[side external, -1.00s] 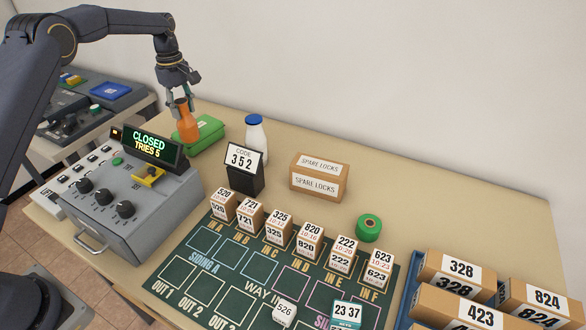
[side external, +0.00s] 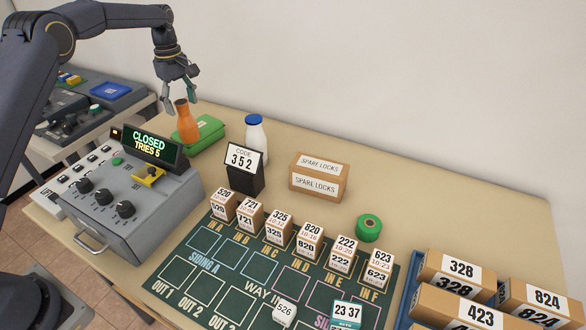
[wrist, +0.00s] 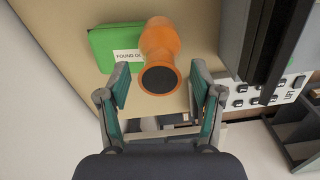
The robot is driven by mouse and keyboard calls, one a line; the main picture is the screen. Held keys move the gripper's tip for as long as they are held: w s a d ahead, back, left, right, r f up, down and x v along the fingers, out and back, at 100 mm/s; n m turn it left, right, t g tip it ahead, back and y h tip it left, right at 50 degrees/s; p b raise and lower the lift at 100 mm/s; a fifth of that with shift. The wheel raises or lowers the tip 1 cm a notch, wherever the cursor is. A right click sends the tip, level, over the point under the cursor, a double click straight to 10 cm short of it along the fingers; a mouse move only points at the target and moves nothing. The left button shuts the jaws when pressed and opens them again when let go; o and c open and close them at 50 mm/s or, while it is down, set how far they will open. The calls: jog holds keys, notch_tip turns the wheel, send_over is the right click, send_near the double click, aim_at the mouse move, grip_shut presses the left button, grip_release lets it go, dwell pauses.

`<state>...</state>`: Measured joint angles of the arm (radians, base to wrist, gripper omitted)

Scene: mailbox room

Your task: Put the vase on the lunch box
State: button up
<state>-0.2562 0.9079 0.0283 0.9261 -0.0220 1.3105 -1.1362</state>
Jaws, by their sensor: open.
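The orange vase (side external: 186,126) stands upright at the left end of the green lunch box (side external: 208,133) in the side view. Green shows below its foot, so it appears to rest on the lid, though the contact is hidden. In the wrist view the vase (wrist: 160,45), with its dark mouth towards me, covers part of the lunch box (wrist: 108,40) and its label. My gripper (side external: 181,101) is open and empty just above the vase's mouth. In the wrist view its fingers (wrist: 160,90) are spread on either side of the mouth, apart from it.
A blue-capped bottle (side external: 256,140), a code sign (side external: 243,170) and a spare-locks carton (side external: 318,178) stand to the right. The table behind the carton is clear.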

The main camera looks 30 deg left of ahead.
notch_tip(320, 180, up, 12)
jog(key=s+d+r+m+t, duration=0.2)
jog(key=s+d+r+m, duration=0.6)
jog(key=s, duration=0.4)
jog(key=s+d+f+m+t, duration=0.1)
jog(key=s+d+f+m, duration=0.1)
jog(key=s, duration=0.5)
jog(key=s+d+f+m+t, duration=0.1)
jog(key=s+d+f+m, duration=0.1)
jog(key=s, duration=0.6)
jog(key=s+d+f+m+t, duration=0.1)
jog(key=s+d+f+m, duration=0.2)
jog(key=s, duration=0.4)
jog(key=shift+s+m+t, duration=0.25)
jog(key=shift+m+t, duration=0.05)
jog(key=shift+m, duration=0.3)
jog(key=shift+c, duration=0.2)
